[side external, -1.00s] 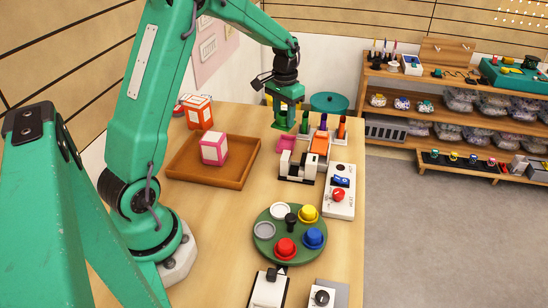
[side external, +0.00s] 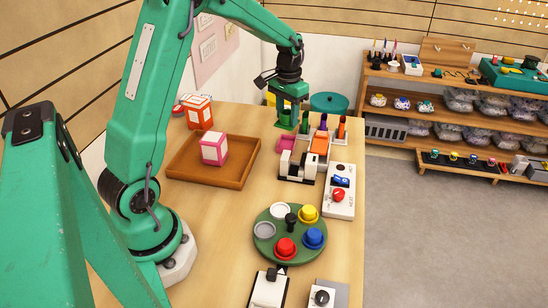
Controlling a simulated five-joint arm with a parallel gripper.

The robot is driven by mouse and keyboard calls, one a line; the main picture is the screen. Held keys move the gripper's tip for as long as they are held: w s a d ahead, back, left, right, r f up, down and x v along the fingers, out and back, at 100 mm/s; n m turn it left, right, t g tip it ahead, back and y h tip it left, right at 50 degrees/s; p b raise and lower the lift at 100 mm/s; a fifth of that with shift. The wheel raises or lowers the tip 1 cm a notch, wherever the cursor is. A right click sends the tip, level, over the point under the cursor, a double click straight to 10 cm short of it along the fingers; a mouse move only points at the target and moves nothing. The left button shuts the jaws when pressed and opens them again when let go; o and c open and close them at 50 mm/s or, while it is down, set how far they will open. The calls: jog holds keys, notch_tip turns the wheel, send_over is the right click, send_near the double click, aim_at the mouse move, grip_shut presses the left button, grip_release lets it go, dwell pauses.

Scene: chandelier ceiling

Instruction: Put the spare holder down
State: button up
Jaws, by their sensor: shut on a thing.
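My gripper (side external: 290,108) is at the far end of the wooden table, its green jaws pointing down. It is shut on the spare holder, which is small here and hard to tell apart from the green jaws. The jaws are just left of and behind a row of upright coloured pieces (side external: 323,124). A small pink piece (side external: 286,143) lies on the table in front of the jaws. I cannot tell whether the held holder touches the table.
A brown tray (side external: 190,178) holds a pink and white block (side external: 214,149). An orange and white block (side external: 199,112) stands behind it. A black and white device (side external: 298,167), a white control box (side external: 340,200) and a round green plate (side external: 265,248) with coloured knobs occupy the right side.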

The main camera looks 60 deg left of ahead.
jog(key=a+n, duration=0.3)
jog(key=a, duration=1.4)
send_over(237, 116)
notch_tip(237, 116, down, 7)
jog(key=shift+a+r, duration=0.1)
jog(key=shift+f, duration=2)
jog(key=shift+f, duration=0.1)
jog(key=o, duration=1)
jog(key=shift+c, duration=0.2)
notch_tip(237, 116, up, 12)
